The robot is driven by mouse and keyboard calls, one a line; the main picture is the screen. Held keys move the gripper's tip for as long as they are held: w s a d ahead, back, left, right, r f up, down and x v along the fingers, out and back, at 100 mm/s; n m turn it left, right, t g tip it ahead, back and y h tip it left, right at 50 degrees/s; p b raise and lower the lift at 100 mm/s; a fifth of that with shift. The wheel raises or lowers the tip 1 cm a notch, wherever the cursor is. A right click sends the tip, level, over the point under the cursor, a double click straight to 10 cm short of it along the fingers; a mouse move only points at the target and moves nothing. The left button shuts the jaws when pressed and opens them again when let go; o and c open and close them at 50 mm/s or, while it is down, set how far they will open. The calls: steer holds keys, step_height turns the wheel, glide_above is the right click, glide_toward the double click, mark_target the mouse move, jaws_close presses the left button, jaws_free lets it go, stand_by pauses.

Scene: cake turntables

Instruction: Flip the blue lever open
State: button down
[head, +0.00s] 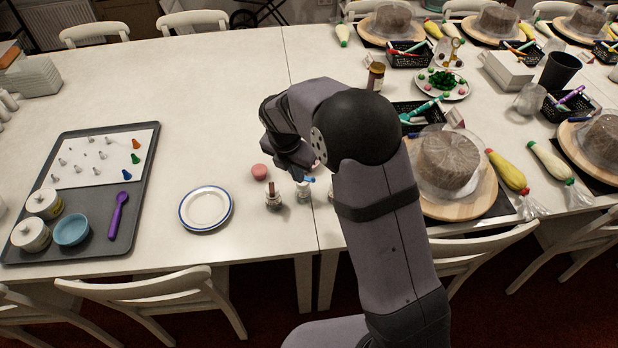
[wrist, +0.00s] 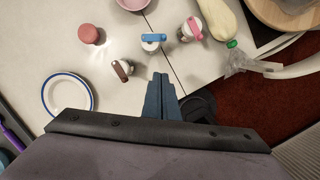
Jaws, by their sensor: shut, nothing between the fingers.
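The blue lever (wrist: 153,38) lies across the top of a small clear-and-white bottle (wrist: 150,47), roughly flat. It shows in the head view (head: 309,179) just below my gripper in the picture, partly hidden near my arm. My gripper (wrist: 160,78) has its fingers together and empty. In the wrist view the fingertips point toward the blue-lever bottle, with a gap between. In the head view my gripper (head: 298,163) is dark and its fingertips are hard to make out.
A brown-lever bottle (wrist: 122,69) stands to the left and a pink-lever bottle (wrist: 191,29) to the right. A pink round item (wrist: 88,33) and a blue-rimmed plate (head: 206,208) are farther left. A cake on a turntable (head: 475,205) stands right. The table behind the plate is clear.

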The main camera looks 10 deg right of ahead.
mark_target(307, 177)
steer(key=w+d+f+p, duration=0.3)
steer(key=w+f+p, duration=0.1)
steer(key=f, duration=0.4)
steer(key=shift+w+d+f, duration=0.35)
steer(key=shift+w+f, duration=0.05)
steer(key=shift+w, duration=0.05)
